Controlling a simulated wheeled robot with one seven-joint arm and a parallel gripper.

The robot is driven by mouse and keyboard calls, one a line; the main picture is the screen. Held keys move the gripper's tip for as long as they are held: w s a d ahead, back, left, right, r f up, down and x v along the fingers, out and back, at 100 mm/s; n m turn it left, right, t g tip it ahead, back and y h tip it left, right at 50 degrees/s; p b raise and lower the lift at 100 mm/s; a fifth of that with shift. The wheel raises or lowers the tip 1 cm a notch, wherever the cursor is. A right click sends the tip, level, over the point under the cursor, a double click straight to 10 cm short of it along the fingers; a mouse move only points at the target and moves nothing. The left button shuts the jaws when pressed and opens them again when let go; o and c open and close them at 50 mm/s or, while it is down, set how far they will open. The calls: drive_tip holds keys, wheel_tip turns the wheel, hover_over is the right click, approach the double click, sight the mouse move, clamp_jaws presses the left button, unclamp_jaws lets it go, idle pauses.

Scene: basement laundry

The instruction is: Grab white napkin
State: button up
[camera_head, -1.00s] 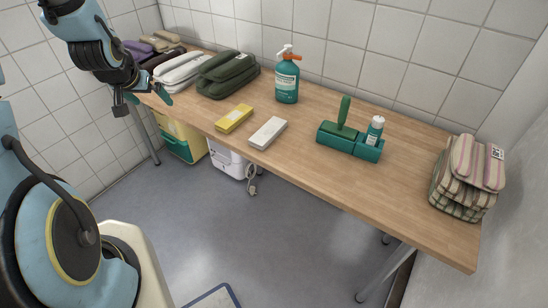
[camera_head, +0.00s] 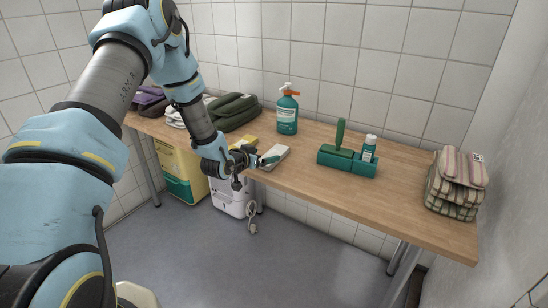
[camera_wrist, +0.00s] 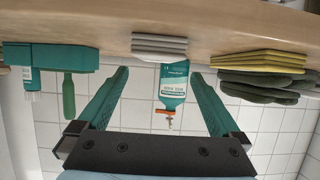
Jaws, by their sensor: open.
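The white napkin (camera_head: 278,153), a small folded stack, lies near the front edge of the wooden table (camera_head: 330,192) in the head view. The wrist view, which is upside down, shows the napkin (camera_wrist: 160,44) edge-on, ahead of and between my fingers. My gripper (camera_head: 259,166) is at the table's front edge, close to the napkin, and partly covers its near side in the head view. In the wrist view my gripper (camera_wrist: 159,76) has its two teal fingers spread wide with nothing held between them. I cannot tell the exact gap to the napkin.
A folded yellow cloth (camera_head: 243,142) lies just left of the napkin. A teal pump bottle (camera_head: 287,114) stands behind it. A green caddy (camera_head: 346,161) with a brush and small bottle is to the right. Striped cloths (camera_head: 455,187) sit at the right end.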

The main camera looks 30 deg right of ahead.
sight(273, 155)
drive_tip(key=shift+s+f+p+x, duration=0.15)
drive_tip(key=shift+p+x, duration=0.35)
drive_tip(key=shift+x, duration=0.85)
drive_tip(key=shift+s+f+p+x, duration=0.15)
drive_tip(key=shift+p+x, duration=0.3)
drive_tip(key=shift+x, duration=0.9)
drive_tip(key=c, duration=1.3)
drive_tip(key=shift+r, duration=0.1)
drive_tip(key=shift+c, duration=0.2)
